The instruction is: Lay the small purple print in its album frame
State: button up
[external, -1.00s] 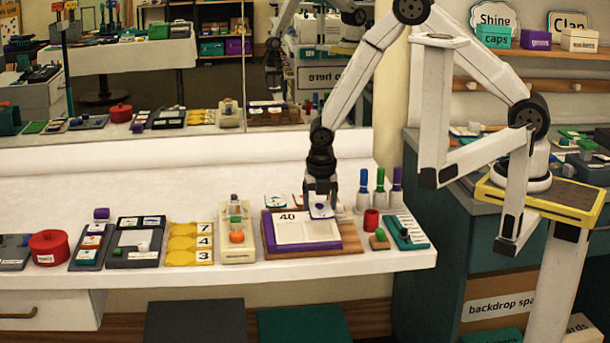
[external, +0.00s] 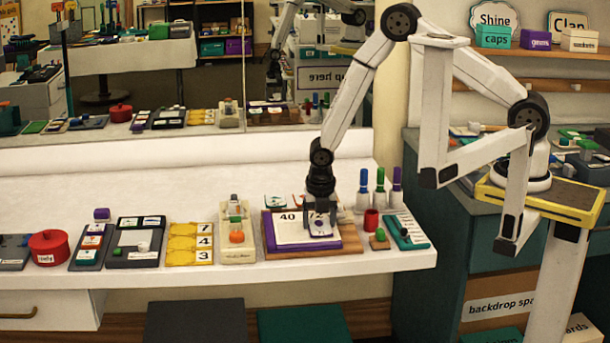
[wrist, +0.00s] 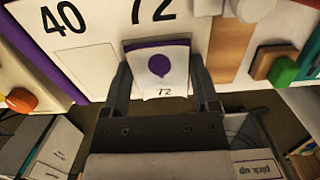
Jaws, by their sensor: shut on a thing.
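The small print (wrist: 160,66), white with a purple top edge, a purple blot and the number 72, is held upright in the wrist view between the two fingers of my gripper (wrist: 160,74). In the external view my gripper (external: 320,217) is low over the right part of the open album (external: 290,231), which has white pages and a purple cover. The page shows the numbers 40 and 72, and the print is just below the 72. An outlined empty frame (wrist: 92,72) shows under the 40. The place under the 72 is mostly hidden by the print; contact with the page is unclear.
The album lies on a brown board (external: 352,243) near the table's front edge. A red cup (external: 371,219), a green block (external: 380,235) and a teal board (external: 408,232) stand to its right, with several coloured markers behind. A beige stand (external: 238,245) is on its left.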

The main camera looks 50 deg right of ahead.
dwell(0.3)
jog(key=o, duration=1)
jog(key=shift+o, duration=0.2)
jog(key=shift+s+a+r, duration=0.15)
jog(key=shift+r, duration=1.15)
jog(key=shift+s+a+r, duration=0.1)
jog(key=shift+s+r, duration=0.05)
jog(key=shift+r, duration=1.1)
jog(key=shift+s+a+r, duration=0.15)
jog(key=shift+r, duration=1.15)
